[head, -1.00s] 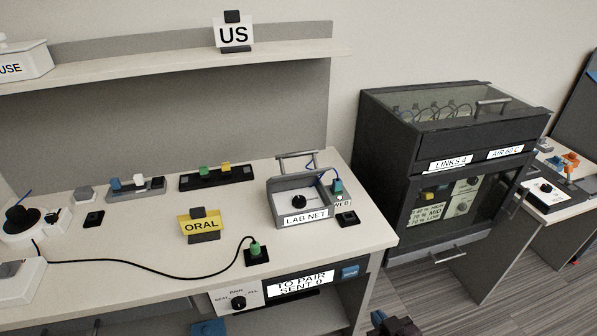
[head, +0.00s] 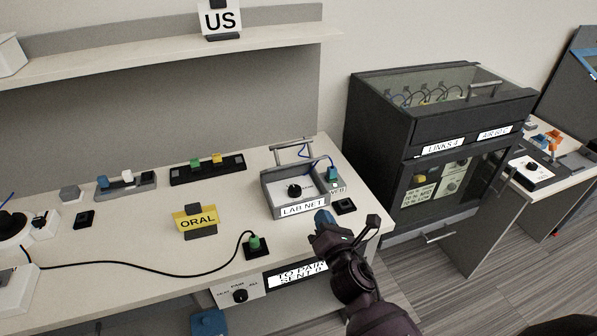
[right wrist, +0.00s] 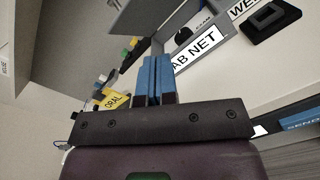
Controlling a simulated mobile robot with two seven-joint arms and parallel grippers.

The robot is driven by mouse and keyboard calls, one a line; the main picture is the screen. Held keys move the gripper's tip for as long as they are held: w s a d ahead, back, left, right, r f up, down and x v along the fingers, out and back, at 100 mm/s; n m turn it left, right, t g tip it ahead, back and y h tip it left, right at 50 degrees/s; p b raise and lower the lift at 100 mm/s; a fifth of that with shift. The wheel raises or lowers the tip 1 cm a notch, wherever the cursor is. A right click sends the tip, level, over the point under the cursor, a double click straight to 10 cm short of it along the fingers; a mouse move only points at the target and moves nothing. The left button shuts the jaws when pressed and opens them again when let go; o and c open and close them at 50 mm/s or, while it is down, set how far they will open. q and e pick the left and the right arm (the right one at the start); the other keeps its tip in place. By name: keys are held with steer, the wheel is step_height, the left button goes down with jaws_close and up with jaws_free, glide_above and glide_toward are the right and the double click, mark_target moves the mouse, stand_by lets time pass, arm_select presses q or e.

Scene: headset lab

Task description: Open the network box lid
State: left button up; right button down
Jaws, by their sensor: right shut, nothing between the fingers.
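The network box (head: 270,206), a small grey box labelled LAB NET, stands on the bench with a black knob visible inside its walls. My right gripper (head: 325,217) has blue fingertips, shut and empty, in front of the box's right front corner, apart from the handle. In the right wrist view, the shut fingers (right wrist: 155,80) show beside the LAB NET label (right wrist: 195,50), which they partly overlap. My left gripper is not in view.
A teal plug (head: 332,174) and a black socket (head: 344,206) sit right of the box. A yellow ORAL sign (head: 197,220) and a green plug (head: 252,241) with a black cable stand to the left. A dark cabinet (head: 375,125) rises at the right.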

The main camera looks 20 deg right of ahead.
steer(key=w+r+n, duration=0.1)
steer(key=w+n, duration=0.1)
steer(key=w, duration=0.2)
steer(key=w+r+n+p, duration=0.1)
steer(key=w+n, duration=0.2)
steer(key=w, duration=0.1)
steer(key=w+a+r+n+y, duration=0.1)
steer(key=w+n, duration=0.1)
steer(key=w, duration=0.2)
steer(key=shift+w+a+r+n+p, duration=0.1)
steer(key=shift+w+r+n+p, duration=0.1)
steer(key=shift+n+p, duration=0.2)
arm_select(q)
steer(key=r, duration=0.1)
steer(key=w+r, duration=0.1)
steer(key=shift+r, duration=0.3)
arm_select(e)
steer(key=shift+w, duration=0.2)
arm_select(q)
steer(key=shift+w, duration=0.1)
arm_select(e)
steer(key=shift+r, duration=0.1)
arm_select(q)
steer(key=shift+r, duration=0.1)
